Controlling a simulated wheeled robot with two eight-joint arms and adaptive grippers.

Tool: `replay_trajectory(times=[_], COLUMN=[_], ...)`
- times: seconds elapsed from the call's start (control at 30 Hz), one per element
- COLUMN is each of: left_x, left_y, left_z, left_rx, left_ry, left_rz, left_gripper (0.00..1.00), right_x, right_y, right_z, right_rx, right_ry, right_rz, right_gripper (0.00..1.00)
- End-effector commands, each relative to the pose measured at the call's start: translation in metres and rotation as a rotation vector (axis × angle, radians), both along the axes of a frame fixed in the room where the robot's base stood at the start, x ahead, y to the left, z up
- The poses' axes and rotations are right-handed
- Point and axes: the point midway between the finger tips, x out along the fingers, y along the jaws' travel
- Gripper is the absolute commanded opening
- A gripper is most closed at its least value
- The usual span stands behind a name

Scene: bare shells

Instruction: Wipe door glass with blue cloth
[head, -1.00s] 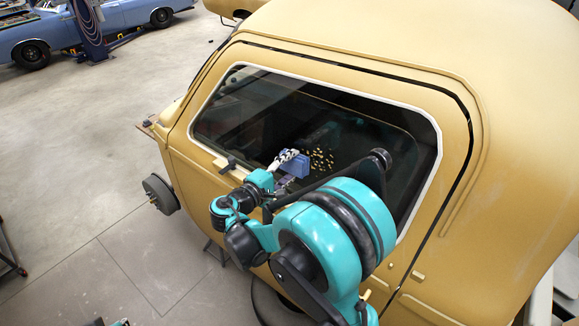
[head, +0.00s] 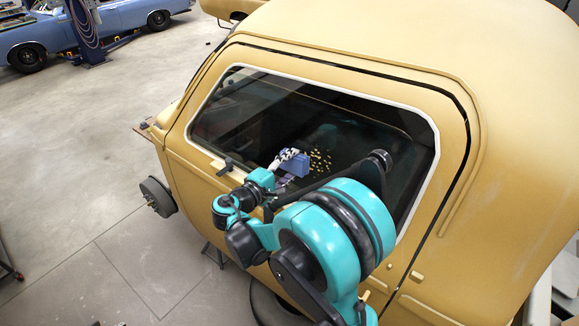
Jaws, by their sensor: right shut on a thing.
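The door glass (head: 360,125) is a dark window with a pale frame in the tan car shell's door. My right gripper (head: 285,160) is shut on the blue cloth (head: 296,168), a folded pad held at the lower middle of the glass. The cloth appears to lie against the glass, though contact is hard to confirm from here. A cluster of small yellow specks (head: 321,160) shows on the glass just right of the cloth. My right arm hides the lower right of the window. My left gripper is out of view.
The concrete floor (head: 90,150) at left is open. A blue car (head: 75,30) stands far back.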

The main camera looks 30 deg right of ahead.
Motion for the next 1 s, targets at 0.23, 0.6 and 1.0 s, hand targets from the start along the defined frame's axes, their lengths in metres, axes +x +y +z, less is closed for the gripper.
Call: replay_trajectory(times=[0.23, 0.6, 1.0], left_x=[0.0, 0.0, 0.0], left_y=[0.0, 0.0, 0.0], left_z=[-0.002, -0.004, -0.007], left_rx=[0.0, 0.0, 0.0], left_ry=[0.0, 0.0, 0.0], left_rz=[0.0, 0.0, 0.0], left_gripper=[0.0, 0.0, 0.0], right_x=[0.002, -0.009, -0.032], right_y=[-0.005, -0.01, -0.019], right_z=[-0.001, -0.001, -0.001], right_rx=[0.0, 0.0, 0.0], right_ry=[0.0, 0.0, 0.0], right_rz=[-0.001, -0.002, 0.0], right_gripper=[0.28, 0.28, 0.28])
